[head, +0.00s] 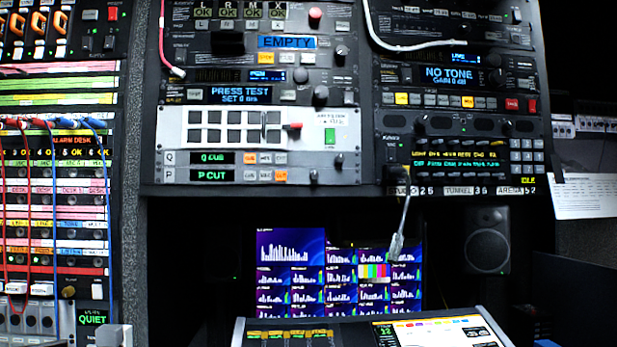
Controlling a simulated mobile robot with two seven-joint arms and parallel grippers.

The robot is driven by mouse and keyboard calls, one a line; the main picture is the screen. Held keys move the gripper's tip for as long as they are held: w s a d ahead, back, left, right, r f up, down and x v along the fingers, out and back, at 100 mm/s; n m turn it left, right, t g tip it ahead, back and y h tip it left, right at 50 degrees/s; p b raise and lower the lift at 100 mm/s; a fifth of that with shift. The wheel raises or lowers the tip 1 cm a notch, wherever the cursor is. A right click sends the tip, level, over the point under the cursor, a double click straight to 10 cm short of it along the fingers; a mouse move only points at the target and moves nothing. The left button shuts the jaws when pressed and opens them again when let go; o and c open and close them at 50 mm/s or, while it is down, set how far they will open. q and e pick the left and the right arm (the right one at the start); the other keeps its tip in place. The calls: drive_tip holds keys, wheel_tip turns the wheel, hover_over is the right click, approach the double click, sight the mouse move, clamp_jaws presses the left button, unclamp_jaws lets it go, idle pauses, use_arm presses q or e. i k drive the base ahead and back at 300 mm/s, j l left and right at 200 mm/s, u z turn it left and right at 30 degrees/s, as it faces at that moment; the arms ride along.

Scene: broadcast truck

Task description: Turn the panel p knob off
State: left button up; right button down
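Panel P (165,175) is the lower of two thin rows in the middle rack, marked with a P at its left end. Its display (212,175) reads "P CUT" in green. Of its small buttons, the right one (281,176) is lit orange. A small dark knob (314,177) sits to the right of the buttons; its pointer is too small to read. Panel Q (165,158) is directly above, with its own display and a knob (338,160) further right.
A white panel with dark pads and a red-tipped lever (294,126) is above panel Q. A plug (397,243) hangs on a cable right of panel P. Below are monitors (290,250) and a console (370,331). Patch cables (52,200) hang at the left.

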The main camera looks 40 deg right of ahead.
sight(314, 175)
drive_tip(key=i+j+z, duration=0.1)
drive_tip(key=z, duration=0.85)
